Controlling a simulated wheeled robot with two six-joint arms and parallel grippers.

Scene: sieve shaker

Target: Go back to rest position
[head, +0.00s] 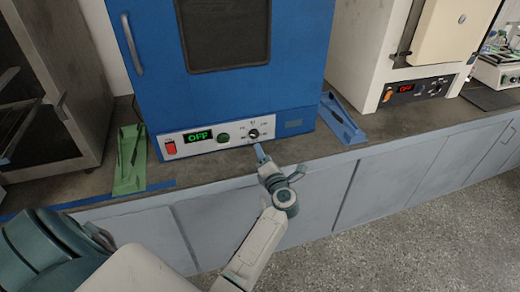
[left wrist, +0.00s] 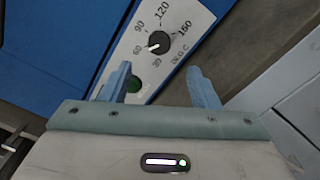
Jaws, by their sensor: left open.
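My left gripper (head: 260,151) is in front of the blue oven's control panel, just below and right of its dial. In the left wrist view its two blue fingers (left wrist: 160,86) stand apart with nothing between them. The dial (left wrist: 159,42) is a black knob with a white pointer and numbers around it, beyond the fingertips. The blue oven (head: 310,60) has a display reading OFF (head: 199,136), a red switch (head: 170,148) and a green button (head: 223,138). My right gripper is not in view.
A green holder (head: 130,160) stands left of the oven and a blue holder (head: 341,120) right of it. A cream oven (head: 380,60) with a lit red display stands further right. Grey cabinets (head: 330,195) run below the counter. The floor (head: 450,225) at right is clear.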

